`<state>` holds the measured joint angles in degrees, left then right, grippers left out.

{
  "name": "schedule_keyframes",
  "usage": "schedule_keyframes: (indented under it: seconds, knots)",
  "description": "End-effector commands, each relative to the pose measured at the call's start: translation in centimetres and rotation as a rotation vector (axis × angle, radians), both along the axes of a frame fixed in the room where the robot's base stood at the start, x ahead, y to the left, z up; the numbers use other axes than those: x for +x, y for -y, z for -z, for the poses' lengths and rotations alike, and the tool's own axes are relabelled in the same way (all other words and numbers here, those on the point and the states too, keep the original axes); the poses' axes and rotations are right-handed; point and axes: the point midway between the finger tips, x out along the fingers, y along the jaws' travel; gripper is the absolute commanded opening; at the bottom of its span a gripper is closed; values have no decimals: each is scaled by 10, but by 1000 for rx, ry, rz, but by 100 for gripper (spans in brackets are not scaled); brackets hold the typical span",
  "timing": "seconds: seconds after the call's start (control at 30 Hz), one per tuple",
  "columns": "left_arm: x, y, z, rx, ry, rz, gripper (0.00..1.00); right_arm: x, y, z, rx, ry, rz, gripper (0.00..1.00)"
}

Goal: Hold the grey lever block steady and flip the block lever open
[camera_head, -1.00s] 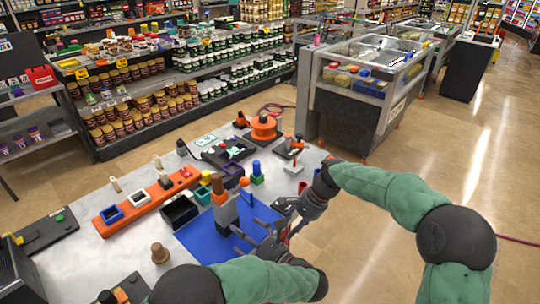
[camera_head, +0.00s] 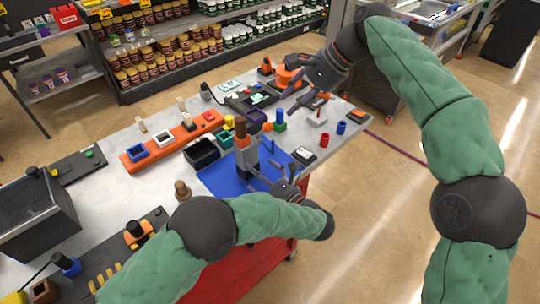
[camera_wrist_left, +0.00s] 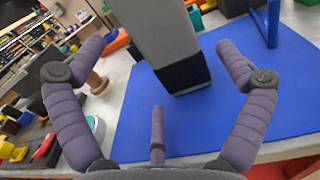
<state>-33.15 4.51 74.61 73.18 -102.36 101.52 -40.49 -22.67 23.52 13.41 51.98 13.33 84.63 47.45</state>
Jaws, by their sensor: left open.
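The grey lever block (camera_head: 245,158) stands upright on the blue mat (camera_head: 215,178), with an orange and brown upper part and an orange-tipped piece (camera_head: 267,127) at its upper right. In the left wrist view the block (camera_wrist_left: 155,30) is a tall grey column with a dark foot. My left gripper (camera_head: 262,178) is open just right of the block; its fingers (camera_wrist_left: 160,60) are spread on either side of it in the wrist view, with no clear contact. My right gripper (camera_head: 290,97) looks open and empty, raised beyond the block to the upper right. The block's far side is hidden.
An orange tray (camera_head: 165,145) and a black bin (camera_head: 202,153) lie left of the block. A blue post (camera_wrist_left: 272,22) stands on the mat. A brown peg (camera_head: 182,190) stands at the near left. Red and blue cylinders (camera_head: 341,127) stand at the table's right edge.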

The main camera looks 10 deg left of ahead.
Motion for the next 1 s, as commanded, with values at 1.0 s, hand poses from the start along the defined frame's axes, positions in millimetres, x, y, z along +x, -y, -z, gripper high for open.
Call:
schedule_keyframes:
  seconds: [1.0]
  knots:
    - [51, -68, 0, 1, -1, 1, 89, 0, 0, 1, 0, 0, 1, 39]
